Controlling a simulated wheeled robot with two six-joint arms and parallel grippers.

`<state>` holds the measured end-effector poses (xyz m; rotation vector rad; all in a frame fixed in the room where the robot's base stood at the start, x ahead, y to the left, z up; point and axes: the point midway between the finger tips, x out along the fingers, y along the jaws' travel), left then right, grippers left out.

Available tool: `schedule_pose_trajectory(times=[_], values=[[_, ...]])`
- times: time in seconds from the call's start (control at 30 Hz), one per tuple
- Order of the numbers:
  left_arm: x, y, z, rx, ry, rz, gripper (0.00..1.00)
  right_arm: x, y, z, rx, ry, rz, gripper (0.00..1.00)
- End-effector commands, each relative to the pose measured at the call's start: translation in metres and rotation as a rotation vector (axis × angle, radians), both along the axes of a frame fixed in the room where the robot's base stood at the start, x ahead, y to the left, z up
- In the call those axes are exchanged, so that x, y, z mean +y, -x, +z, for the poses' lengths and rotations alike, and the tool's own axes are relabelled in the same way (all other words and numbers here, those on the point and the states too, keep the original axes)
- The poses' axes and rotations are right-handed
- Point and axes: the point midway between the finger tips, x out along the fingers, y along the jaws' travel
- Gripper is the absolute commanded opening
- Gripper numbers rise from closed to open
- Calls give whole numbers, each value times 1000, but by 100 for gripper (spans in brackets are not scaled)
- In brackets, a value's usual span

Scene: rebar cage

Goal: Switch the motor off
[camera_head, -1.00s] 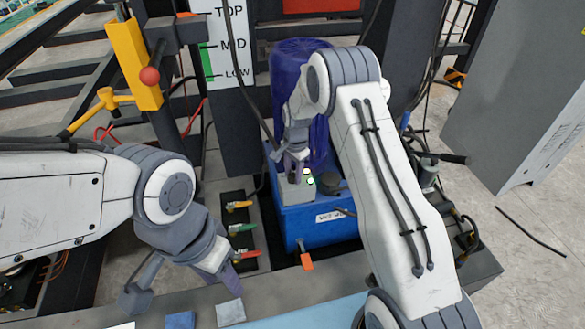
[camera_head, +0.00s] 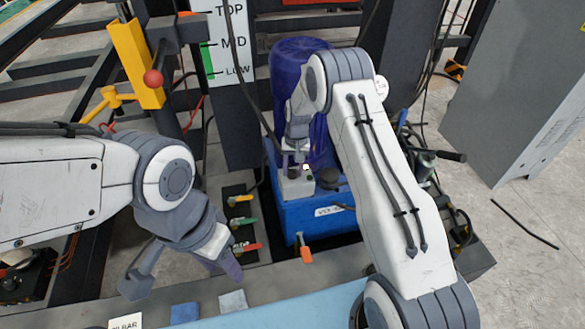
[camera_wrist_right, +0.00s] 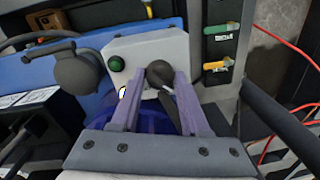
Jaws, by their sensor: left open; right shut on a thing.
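The motor (camera_head: 292,52) is a dark blue upright cylinder on a blue tank (camera_head: 325,210). A pale grey switch box (camera_head: 297,188) sits on the tank, below the motor in the head view. The box also shows in the right wrist view (camera_wrist_right: 150,48), with a black rotary knob (camera_wrist_right: 158,72) and a dark green round lamp (camera_wrist_right: 116,63). My right gripper (camera_wrist_right: 158,77) is shut on the knob, with a finger on either side; in the head view it (camera_head: 296,163) partly hides the box. My left gripper (camera_head: 184,278) is open and empty above the front ledge.
Valves with yellow, green and red handles (camera_head: 243,223) stand left of the tank. An orange-handled valve (camera_head: 305,253) is at its front. A level gauge (camera_head: 225,45) and a yellow post (camera_head: 136,65) stand behind. A grey cabinet (camera_head: 510,95) is at right.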

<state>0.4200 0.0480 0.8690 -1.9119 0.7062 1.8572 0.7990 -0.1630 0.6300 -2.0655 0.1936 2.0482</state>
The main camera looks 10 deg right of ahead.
Motion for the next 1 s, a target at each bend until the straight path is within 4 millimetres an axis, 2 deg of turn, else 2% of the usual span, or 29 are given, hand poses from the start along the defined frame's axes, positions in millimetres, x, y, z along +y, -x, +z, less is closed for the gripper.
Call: schedule_pose_trajectory(times=[0.3, 0.7, 0.73, 0.77, 0.8, 1.0], values=[[0, 0, 2, 0, 0, 0, 50, -1, 2, 0, 7, 0, 66, 0], [0, 0, 2, 0, 0, 0, 50, -2, 1, -1, 6, 1, 71, 0], [0, 0, 2, 0, 0, 0, 50, -2, 1, 0, 6, 2, 71, 56], [0, 0, 2, 0, 0, 0, 50, -2, 1, -1, 5, 1, 70, 68], [0, 0, 2, 0, 0, 0, 50, -1, 1, 0, 5, 1, 70, 73], [0, 0, 2, 0, 0, 0, 50, 0, 0, 0, 2, 0, 70, 73]])
